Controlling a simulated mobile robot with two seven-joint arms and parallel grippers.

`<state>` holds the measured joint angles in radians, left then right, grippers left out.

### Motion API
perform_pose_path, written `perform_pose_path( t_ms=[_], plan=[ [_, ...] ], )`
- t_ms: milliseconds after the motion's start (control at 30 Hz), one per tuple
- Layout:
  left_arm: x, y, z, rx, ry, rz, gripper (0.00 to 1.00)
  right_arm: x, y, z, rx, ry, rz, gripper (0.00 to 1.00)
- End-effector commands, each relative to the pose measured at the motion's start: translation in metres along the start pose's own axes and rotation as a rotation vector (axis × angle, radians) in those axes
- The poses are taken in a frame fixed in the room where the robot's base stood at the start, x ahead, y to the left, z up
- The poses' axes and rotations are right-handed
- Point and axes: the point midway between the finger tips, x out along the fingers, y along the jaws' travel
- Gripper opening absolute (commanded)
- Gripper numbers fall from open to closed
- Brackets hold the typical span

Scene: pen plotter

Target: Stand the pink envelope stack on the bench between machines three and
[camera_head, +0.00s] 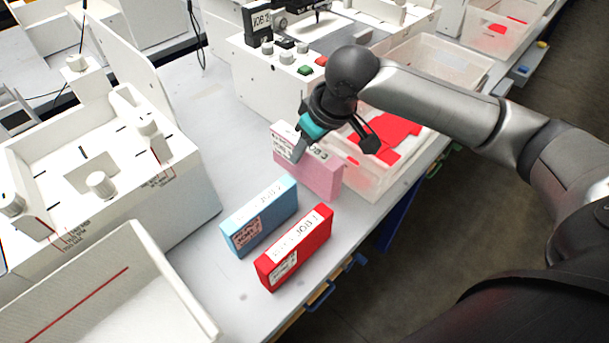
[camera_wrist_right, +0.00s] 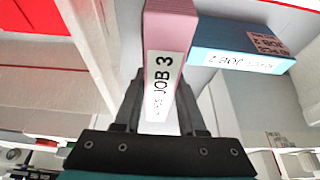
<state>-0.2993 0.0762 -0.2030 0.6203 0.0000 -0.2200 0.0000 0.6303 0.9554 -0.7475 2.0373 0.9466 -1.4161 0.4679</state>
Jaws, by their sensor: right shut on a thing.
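The pink envelope stack (camera_head: 322,177) stands on edge at the bench, beside the clear bin. Its JOB 3 label faces up in the right wrist view (camera_wrist_right: 164,75). My right gripper (camera_head: 335,150) is over it, and in the right wrist view the fingers (camera_wrist_right: 160,112) lie on both sides of the stack, shut on it. Whether its lower edge touches the bench (camera_head: 205,95) is hard to tell. The blue stack (camera_head: 260,216) labelled JOB 2 and the red stack (camera_head: 295,248) labelled JOB 1 stand side by side nearer the front. My left gripper is not in view.
A white machine (camera_head: 150,190) stands at the left, and another with buttons (camera_head: 265,80) at the back. The clear bin (camera_head: 368,185) with red pieces is right of the pink stack. A white tray (camera_head: 125,290) is front left. Bare bench lies between the machines.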

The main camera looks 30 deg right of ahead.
Motion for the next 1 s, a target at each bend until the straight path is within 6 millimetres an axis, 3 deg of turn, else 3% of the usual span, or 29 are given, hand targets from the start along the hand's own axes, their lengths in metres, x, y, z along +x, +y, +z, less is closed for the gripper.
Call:
perform_pose_path(
  t_ms=[233, 500, 700, 900, 933, 1000],
  plan=[
    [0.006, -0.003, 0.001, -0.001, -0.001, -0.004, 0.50, 0.017, 0.000, 0.007, 0.001, 0.001, -0.001, 0.00],
    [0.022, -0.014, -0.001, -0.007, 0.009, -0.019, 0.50, 0.058, 0.000, 0.024, 0.001, 0.001, 0.000, 0.00],
    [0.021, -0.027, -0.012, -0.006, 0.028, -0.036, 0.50, 0.059, 0.000, 0.024, 0.000, 0.003, 0.000, 0.00],
    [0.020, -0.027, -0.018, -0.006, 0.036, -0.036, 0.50, 0.062, 0.000, 0.025, 0.001, 0.001, -0.001, 0.00],
    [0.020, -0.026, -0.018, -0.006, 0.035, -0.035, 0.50, 0.062, 0.000, 0.026, 0.001, 0.001, -0.001, 0.42],
    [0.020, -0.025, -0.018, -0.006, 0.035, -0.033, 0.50, 0.062, 0.000, 0.026, 0.000, 0.001, -0.001, 0.50]
  ],
)
